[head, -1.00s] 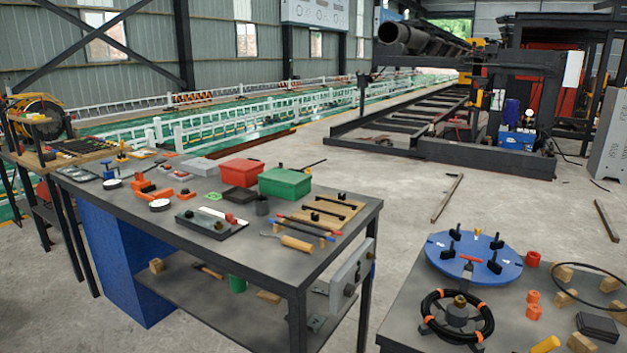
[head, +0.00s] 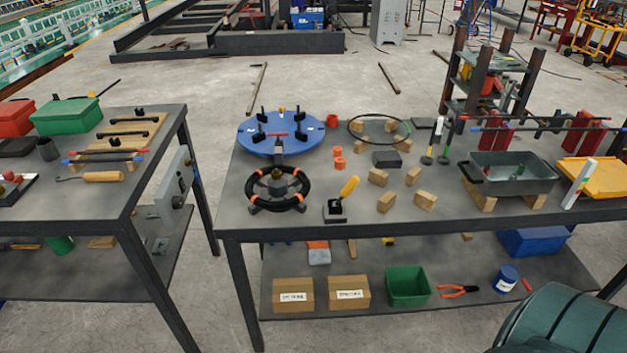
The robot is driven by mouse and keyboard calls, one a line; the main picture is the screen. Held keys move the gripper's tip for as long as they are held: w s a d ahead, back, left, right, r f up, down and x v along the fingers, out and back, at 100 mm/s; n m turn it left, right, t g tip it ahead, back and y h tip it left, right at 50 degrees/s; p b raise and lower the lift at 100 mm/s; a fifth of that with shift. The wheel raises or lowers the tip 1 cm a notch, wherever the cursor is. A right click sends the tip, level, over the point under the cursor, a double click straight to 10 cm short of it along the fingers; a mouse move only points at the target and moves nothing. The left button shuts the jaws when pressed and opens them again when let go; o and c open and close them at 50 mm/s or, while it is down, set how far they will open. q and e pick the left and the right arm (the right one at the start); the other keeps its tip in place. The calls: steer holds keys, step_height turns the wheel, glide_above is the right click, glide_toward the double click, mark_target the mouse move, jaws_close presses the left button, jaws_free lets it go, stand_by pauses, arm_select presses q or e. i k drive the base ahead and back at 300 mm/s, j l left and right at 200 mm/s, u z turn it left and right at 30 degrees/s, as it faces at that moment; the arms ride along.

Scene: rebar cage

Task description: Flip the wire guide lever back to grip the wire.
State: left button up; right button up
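A lever with a yellow handle (head: 349,187) stands tilted up to the right on a small black base (head: 335,210) near the table's front edge. It looks like the wire guide lever, but I cannot be sure. To its left lies a black coil with orange bands (head: 304,187) around a central hub. Behind the coil is a blue round plate (head: 257,141) with several black upright clamps and a small red bar. I cannot tell whether any wire runs through the lever's base. Neither of my grippers shows.
The grey table (head: 300,222) also carries several wooden blocks (head: 387,201), a black ring (head: 367,121), a dark tray (head: 510,172) and a yellow tray (head: 600,178). Another workbench (head: 105,195) stands at left, with a gap between. A lower shelf holds boxes and a green bin (head: 407,287).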

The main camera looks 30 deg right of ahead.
mark_target(354, 180)
steer(key=k+l+z, duration=0.1)
steer(key=z, duration=0.25)
steer(key=k+l+z, duration=0.1)
steer(key=z, duration=0.25)
steer(key=k+l+z, duration=0.1)
steer(key=z, duration=0.25)
steer(key=l, duration=0.1)
